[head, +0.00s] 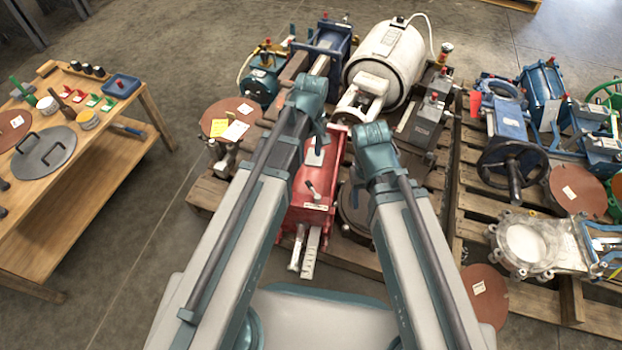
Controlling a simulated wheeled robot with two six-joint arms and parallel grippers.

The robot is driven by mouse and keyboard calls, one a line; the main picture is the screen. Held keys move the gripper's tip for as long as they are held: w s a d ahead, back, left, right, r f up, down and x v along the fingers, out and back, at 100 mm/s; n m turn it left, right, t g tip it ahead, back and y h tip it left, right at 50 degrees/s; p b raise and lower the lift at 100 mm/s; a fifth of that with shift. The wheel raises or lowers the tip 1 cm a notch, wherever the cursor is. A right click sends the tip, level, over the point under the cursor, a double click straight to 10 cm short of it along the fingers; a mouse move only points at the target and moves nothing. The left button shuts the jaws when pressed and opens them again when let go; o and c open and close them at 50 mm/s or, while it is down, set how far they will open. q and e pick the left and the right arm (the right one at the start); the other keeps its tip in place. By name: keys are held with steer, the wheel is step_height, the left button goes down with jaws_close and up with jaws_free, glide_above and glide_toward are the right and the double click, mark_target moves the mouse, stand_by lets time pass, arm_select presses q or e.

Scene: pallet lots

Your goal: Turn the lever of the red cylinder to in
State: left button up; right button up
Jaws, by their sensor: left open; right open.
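The red cylinder (318,170) lies on the pallet in the middle of the head view, between my two forearms. The lever's markings are too small to read. My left gripper (318,125) is over the far end of the red cylinder, open and apart from the lever; its fingers are largely hidden behind the wrist. My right gripper (358,165) is open to the right of the red cylinder, its fingertips also mostly hidden. Both arms cover parts of the cylinder's surroundings.
A white tank (388,55) and a blue cylinder (335,38) stand behind. A grey box unit (428,122) is at right. A second pallet (540,300) holds blue valves. A wooden table (100,165) stands left, with open floor (130,250) between.

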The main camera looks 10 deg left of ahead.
mark_target(309, 183)
arm_select(q)
step_height(309, 183, down, 14)
steer(key=b, duration=1.4)
steer(key=shift+s+a+r, duration=0.1)
steer(key=shift+s+a, duration=0.05)
jaws_close()
stand_by(0.7)
